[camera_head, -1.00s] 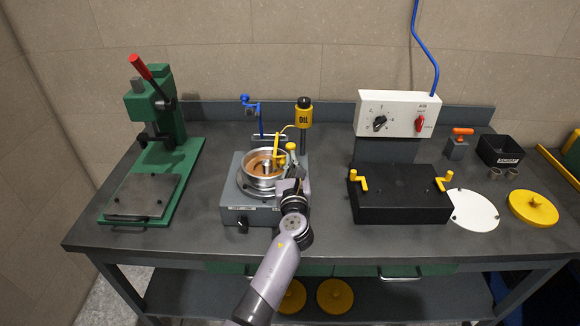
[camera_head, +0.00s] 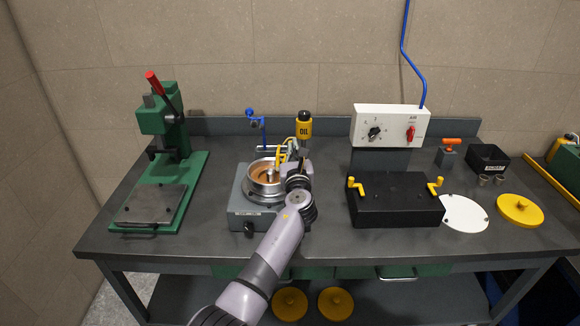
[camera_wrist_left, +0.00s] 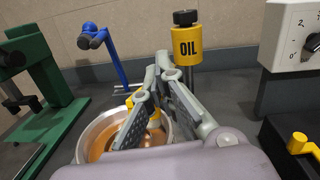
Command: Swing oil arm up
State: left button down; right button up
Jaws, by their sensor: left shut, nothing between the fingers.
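The yellow oil bottle (camera_head: 303,126) with a black cap stands on a post behind the round metal bowl (camera_head: 250,188), and it also shows in the wrist view (camera_wrist_left: 187,46). A yellow oil arm (camera_head: 278,156) stands over the bowl, which holds brown liquid; part of the arm is hidden by my gripper. In the wrist view a yellow piece of it (camera_wrist_left: 154,122) shows behind my fingers. My left gripper (camera_head: 303,156) is shut and empty at the bowl's right rear, in front of the bottle; its fingertips (camera_wrist_left: 163,62) meet. My right gripper is out of view.
A green press (camera_head: 165,130) with a red-tipped lever stands at left. A blue crank post (camera_head: 262,128) rises behind the bowl. At right are a black block (camera_head: 395,208) with yellow handles and a white control box (camera_head: 390,126).

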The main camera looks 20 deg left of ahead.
pick_arm(q)
jog(key=w+a+r+g+h+p, duration=0.1)
jog(key=w+a+r+g+p, duration=0.1)
jog(key=w+r, duration=0.5)
jog(key=w+a+p, duration=0.1)
jog(key=w, duration=0.3)
jog(key=shift+w+a+r+g, duration=0.15)
jog(key=shift+w+r+g, duration=0.15)
jog(key=shift+w+r, duration=0.1)
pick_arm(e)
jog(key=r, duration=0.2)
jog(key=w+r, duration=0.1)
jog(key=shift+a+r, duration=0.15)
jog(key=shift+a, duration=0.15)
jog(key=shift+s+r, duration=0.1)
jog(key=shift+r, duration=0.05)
